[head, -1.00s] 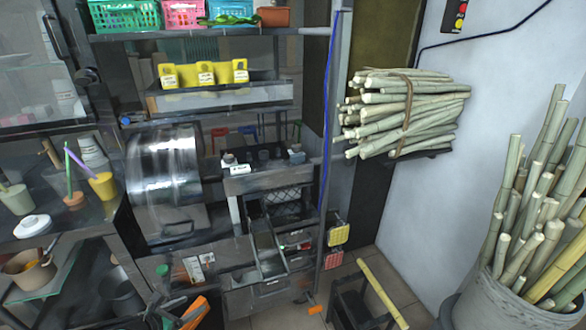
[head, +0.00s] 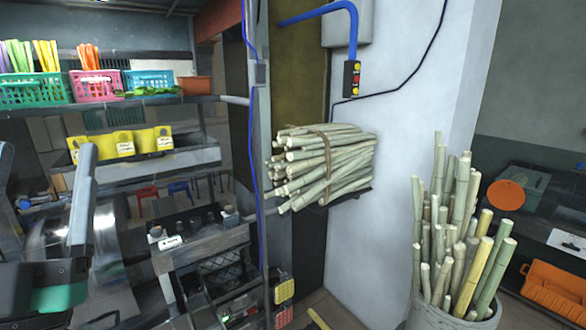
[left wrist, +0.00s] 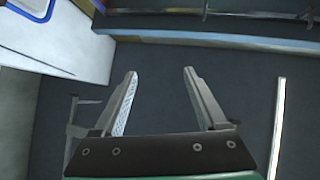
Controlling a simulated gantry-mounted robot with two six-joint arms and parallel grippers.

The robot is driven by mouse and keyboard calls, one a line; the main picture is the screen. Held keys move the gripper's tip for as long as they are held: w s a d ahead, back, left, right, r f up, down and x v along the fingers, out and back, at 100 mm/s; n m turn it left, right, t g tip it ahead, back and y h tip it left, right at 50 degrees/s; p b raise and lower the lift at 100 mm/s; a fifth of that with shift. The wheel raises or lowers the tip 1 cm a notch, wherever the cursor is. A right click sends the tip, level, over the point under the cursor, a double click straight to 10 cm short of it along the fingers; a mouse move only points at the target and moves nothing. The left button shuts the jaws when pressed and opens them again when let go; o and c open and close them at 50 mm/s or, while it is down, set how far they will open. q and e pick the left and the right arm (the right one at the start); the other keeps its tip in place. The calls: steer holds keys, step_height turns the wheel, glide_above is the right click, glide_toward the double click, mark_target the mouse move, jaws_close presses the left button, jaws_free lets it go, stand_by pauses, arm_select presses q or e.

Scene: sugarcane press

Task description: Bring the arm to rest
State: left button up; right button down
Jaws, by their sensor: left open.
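My left gripper (head: 45,155) is raised at the left edge of the head view, in front of the shelves and the silver drum of the press. Its two grey fingers stand apart. In the left wrist view the same gripper (left wrist: 159,78) is open with nothing between its fingers, over a dark grey floor. The right gripper is not in view.
A tied bundle of cane (head: 325,165) lies on a wall shelf. A bucket (head: 440,315) of upright canes stands at the lower right. Shelves hold a green basket (head: 33,93), a pink basket (head: 95,88) and yellow holders (head: 122,145).

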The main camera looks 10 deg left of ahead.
arm_select(q)
steer(key=s+d+r+m+t+h, duration=0.2)
steer(key=d+r+m+h, duration=0.1)
steer(key=d+h, duration=0.8)
step_height(320, 180, up, 38)
steer(key=h+p, duration=0.3)
steer(key=p, duration=3.5)
